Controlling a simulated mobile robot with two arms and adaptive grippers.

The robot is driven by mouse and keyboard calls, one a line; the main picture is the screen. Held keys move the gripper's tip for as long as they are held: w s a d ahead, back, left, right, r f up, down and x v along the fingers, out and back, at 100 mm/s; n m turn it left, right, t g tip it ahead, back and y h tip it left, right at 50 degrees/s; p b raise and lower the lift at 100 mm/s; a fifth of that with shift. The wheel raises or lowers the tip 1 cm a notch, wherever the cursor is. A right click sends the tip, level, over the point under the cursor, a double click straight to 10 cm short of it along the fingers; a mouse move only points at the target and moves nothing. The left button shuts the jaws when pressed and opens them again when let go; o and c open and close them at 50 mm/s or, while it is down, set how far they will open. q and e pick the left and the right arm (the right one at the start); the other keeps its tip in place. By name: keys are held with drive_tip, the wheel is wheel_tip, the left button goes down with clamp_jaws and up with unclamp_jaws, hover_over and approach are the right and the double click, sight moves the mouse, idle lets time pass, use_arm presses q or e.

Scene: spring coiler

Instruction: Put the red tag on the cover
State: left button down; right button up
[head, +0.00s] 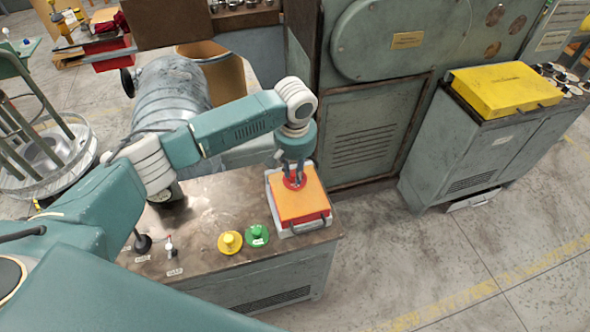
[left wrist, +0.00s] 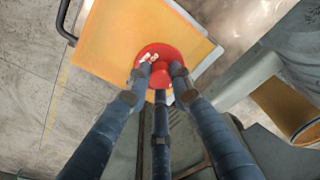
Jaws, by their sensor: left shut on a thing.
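The red tag (left wrist: 160,60) is a round red disc with a knob and a small white label. My left gripper (head: 295,180) is shut on the red tag, with its fingers around the knob. The tag (head: 294,184) is over the far part of the orange-topped cover (head: 300,208). The cover is a box with a light frame and a dark handle on the bench's right end. It also shows in the left wrist view (left wrist: 110,40). I cannot tell whether the tag touches the cover. My right gripper is not in view.
A yellow tag (head: 230,242) and a green tag (head: 257,236) lie on the bench (head: 205,205) left of the cover. Small levers (head: 170,246) stand further left. A large grey-green machine (head: 385,90) rises behind the cover. A yellow case (head: 505,90) lies on a cabinet at right.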

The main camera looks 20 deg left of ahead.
use_arm(q)
drive_tip(key=shift+f, duration=0.35)
drive_tip(key=c, duration=1.5)
unclamp_jaws()
drive_tip(key=shift+o, duration=0.2)
wheel_tip(320, 180, up, 25)
drive_tip(key=s+p, duration=0.1)
drive_tip(key=p, duration=0.5)
drive_tip(key=shift+d, duration=0.2)
drive_tip(key=shift+s+f, duration=0.1)
